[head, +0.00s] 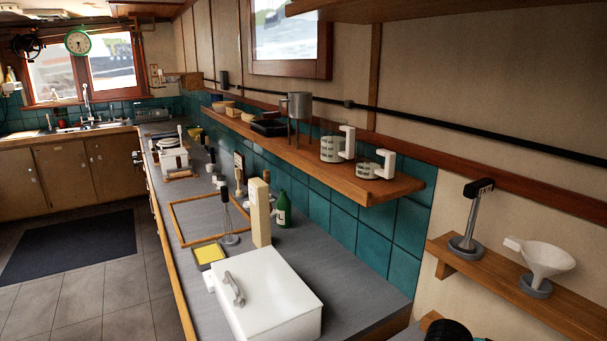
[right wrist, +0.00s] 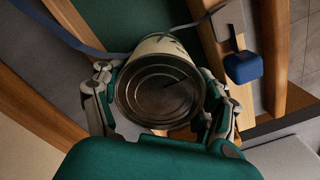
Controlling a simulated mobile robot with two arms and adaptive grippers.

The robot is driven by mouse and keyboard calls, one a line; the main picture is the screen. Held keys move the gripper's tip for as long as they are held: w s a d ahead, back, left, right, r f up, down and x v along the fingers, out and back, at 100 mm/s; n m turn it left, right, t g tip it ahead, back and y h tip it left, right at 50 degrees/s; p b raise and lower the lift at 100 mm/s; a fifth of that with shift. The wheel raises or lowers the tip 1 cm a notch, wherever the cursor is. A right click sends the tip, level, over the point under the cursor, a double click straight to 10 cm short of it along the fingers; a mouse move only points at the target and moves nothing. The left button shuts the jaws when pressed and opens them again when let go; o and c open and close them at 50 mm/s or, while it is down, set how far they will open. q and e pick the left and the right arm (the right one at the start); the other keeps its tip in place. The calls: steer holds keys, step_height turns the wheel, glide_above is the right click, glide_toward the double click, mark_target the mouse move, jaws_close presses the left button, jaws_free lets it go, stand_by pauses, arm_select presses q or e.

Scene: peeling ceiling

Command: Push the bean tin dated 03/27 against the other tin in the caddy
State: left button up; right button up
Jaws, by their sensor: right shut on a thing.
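In the right wrist view my right gripper (right wrist: 160,88) is shut on a tin (right wrist: 155,90), with a finger on each side of it. The tin's bare metal end with ring ridges faces the camera. A strip of its pale label with dark marks shows at the top edge, but no date can be read. What lies beyond the tin is mostly hidden by it. I cannot make out the caddy or the other tin for sure in either view. My left gripper is in neither view.
In the right wrist view wooden bars (right wrist: 272,50) and a blue block (right wrist: 243,67) lie near the gripper. In the head view a counter (head: 350,275) holds a white box (head: 270,295); a wall shelf (head: 395,188) holds mugs and a low shelf (head: 510,290) a funnel (head: 540,258).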

steer(key=shift+s+d+r+p, duration=0.1)
steer(key=shift+s+d+p, duration=0.2)
steer(key=shift+s+p, duration=0.25)
steer(key=shift+s+d+p, duration=0.5)
steer(key=shift+s+p, duration=0.35)
steer(key=shift+s+d+p, duration=0.5)
steer(key=shift+s+p, duration=0.3)
steer(key=shift+s, duration=0.05)
steer(key=shift+s+d+p, duration=0.3)
steer(key=shift+s+d, duration=0.05)
steer(key=shift+s, duration=0.25)
steer(key=shift+s+d+f+p, duration=0.2)
steer(key=shift+s+d+p, duration=0.15)
steer(key=shift+s+p, duration=0.35)
steer(key=shift+p, duration=0.6)
steer(key=o, duration=1.4)
steer(key=shift+w, duration=0.1)
